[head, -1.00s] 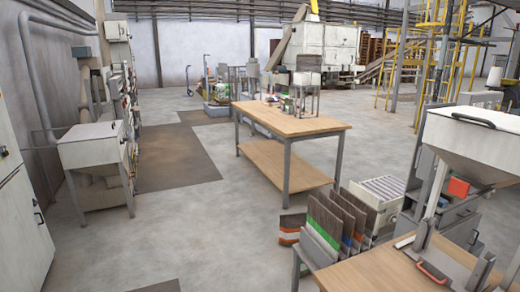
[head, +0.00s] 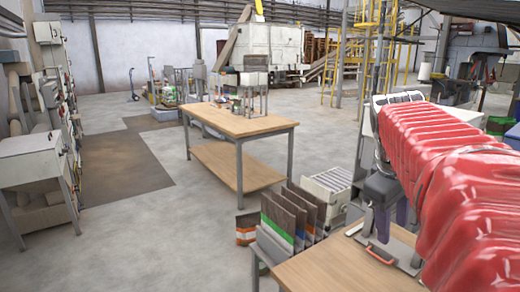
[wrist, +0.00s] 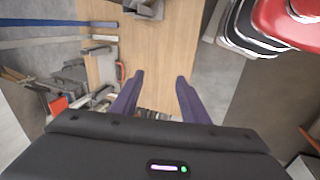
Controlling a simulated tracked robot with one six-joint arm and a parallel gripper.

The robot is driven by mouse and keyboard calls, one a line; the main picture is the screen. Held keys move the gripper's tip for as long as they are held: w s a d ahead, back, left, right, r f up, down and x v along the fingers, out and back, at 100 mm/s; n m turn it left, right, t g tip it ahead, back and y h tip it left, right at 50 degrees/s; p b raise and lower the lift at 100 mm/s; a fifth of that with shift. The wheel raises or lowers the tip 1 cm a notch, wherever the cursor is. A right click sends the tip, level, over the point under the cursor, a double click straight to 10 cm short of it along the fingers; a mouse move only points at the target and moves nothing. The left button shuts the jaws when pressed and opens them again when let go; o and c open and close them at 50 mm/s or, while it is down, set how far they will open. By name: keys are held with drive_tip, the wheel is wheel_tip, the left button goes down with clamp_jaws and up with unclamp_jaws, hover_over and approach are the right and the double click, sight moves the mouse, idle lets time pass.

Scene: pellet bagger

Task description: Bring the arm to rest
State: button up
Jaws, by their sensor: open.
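My gripper (wrist: 160,78) is open in the wrist view, its two purple fingers spread apart with nothing between them. They point toward a wooden bench top (wrist: 103,55). In the head view my arm, in a red ribbed cover, reaches in from the right. My gripper (head: 391,218) is below its far end, partly hidden, above the near bench (head: 330,272). A grey fixture with a red handle (head: 380,254) is on this bench, close below my gripper; I cannot tell the exact gap.
Upright folded bags (head: 285,215) stand at the near bench's left edge. A white ribbed box (head: 328,185) is behind them. A wooden worktable (head: 240,122) stands farther back, cabinets (head: 35,160) at the left. The floor between is clear.

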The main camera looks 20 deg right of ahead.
drive_tip(key=s+a+f+t+y, duration=0.1)
drive_tip(key=a+f, duration=0.3)
drive_tip(key=a, duration=0.5)
drive_tip(key=a+f+m+t+y, duration=0.1)
drive_tip(key=a+f, duration=0.3)
drive_tip(key=a, duration=0.6)
drive_tip(key=s+a+f+t+y, duration=0.1)
drive_tip(key=a+f, duration=0.4)
drive_tip(key=a, duration=0.5)
drive_tip(key=shift+s+a+m+t, duration=0.3)
drive_tip(key=shift+m+t, duration=0.1)
drive_tip(key=shift+t, duration=0.5)
drive_tip(key=shift+f, duration=0.1)
